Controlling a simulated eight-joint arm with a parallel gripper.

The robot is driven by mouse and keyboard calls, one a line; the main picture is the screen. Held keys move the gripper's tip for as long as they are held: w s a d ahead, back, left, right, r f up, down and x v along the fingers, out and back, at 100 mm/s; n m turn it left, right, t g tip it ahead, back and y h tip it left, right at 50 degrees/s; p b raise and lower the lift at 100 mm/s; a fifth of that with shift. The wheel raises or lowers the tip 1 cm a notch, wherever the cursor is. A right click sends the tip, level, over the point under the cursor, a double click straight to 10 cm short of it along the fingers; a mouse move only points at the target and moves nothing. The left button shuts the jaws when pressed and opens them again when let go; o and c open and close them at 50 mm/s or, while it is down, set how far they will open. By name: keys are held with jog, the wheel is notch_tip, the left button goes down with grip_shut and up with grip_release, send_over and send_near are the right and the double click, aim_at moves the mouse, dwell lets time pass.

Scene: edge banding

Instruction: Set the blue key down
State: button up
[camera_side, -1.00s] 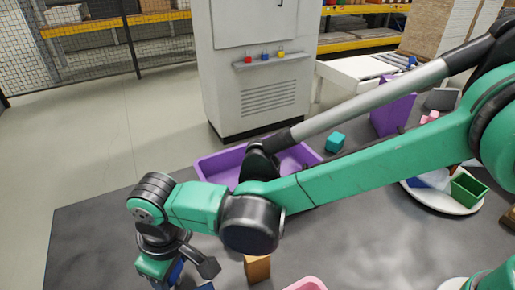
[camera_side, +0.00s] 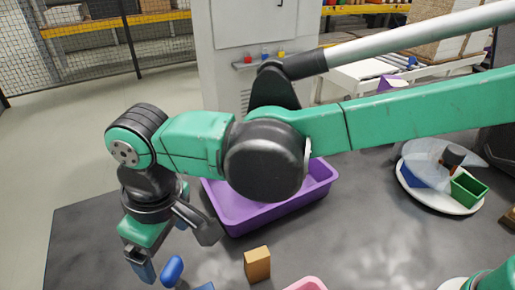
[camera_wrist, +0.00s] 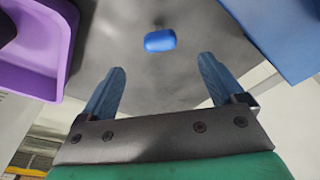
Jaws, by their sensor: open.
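The blue key (camera_side: 172,270) shows as a rounded blue piece at the lower left of the side view, just right of my gripper (camera_side: 143,270). In the wrist view the key (camera_wrist: 160,40) appears over the grey tabletop, ahead of the fingertips and roughly centred between them. My gripper (camera_wrist: 162,66) is open, with its two blue fingers wide apart and nothing between them. The key looks clear of both fingers. Its lower part is hard to make out, so I cannot tell exactly how it rests.
A purple tray (camera_side: 243,222) stands behind, with an orange-brown block (camera_side: 257,264) in front of it. A blue object (camera_side: 205,286) and a pink container (camera_side: 306,284) are cut off at the bottom edge. A white round plate (camera_side: 455,207) with a green box (camera_side: 468,189) is at right.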

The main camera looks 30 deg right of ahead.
jog(key=w+d+r+m+t, duration=0.15)
jog(key=d+r, duration=0.25)
jog(key=d, duration=0.4)
jog(key=w+d+r+m+t, duration=0.1)
jog(key=w+d+r+m, duration=0.15)
jog(key=d, duration=0.55)
jog(key=s+d+f+m+t, duration=0.1)
jog(key=s+d+m, duration=0.1)
jog(key=d, duration=0.6)
jog(key=s+d+f+m+t+h, duration=0.1)
jog(key=s+d+f+m+t, duration=0.1)
jog(key=d, duration=0.6)
jog(key=shift+s+d+m, duration=0.4)
jog(key=shift+s+m, duration=0.1)
jog(key=shift+s, duration=0.25)
